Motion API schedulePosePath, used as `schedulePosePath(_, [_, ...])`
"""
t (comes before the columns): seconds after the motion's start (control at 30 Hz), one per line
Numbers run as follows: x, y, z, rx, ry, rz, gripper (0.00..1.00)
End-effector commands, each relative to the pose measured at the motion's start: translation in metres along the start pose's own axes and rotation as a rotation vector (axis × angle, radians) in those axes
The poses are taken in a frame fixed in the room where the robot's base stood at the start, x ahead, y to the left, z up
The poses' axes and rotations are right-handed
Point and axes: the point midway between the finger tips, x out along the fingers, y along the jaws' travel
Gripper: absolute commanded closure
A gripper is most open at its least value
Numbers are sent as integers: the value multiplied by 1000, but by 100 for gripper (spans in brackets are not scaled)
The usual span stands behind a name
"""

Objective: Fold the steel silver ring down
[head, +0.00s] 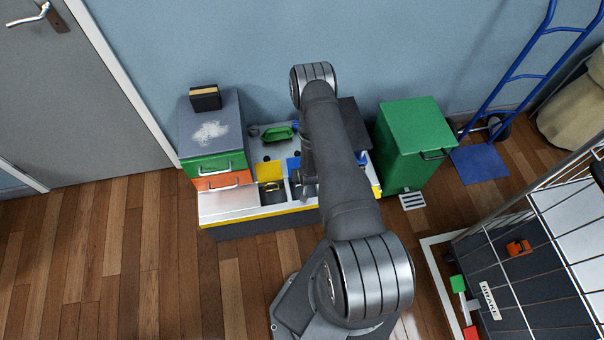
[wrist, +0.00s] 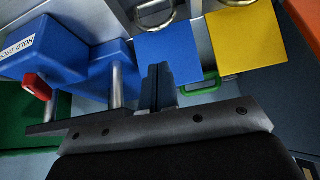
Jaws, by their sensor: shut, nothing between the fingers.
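A steel silver ring (wrist: 156,14) shows at the top of the wrist view, a curved loop on a pale surface above the blue square flap. I cannot tell for sure which is the task's ring. My gripper (wrist: 158,88) is shut and empty, its fingertips over the lower part of the blue flap (wrist: 168,55), apart from the upper ring. In the head view my gripper (head: 306,190) is low over the bench, and neither ring can be made out.
A yellow flap (wrist: 246,40) is right of the blue one. A blue block (wrist: 45,48) with a red lever (wrist: 36,86) and steel posts (wrist: 117,85) stands left, close to my gripper. On the head view, drawers (head: 218,165) stand left of the bench and a green bin (head: 408,140) right.

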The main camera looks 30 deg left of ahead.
Motion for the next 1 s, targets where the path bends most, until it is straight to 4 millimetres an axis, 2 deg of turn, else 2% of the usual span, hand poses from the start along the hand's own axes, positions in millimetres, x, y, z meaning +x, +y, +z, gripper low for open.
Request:
schedulePosePath(0.33, [1, 0, 0, 3, 0, 1, 100])
schedulePosePath(0.47, [9, 0, 0, 2, 0, 0, 100])
schedulePosePath(0.8, [61, 0, 1, 1, 0, 0, 100])
schedulePosePath(1.0, [86, 0, 0, 1, 0, 0, 100])
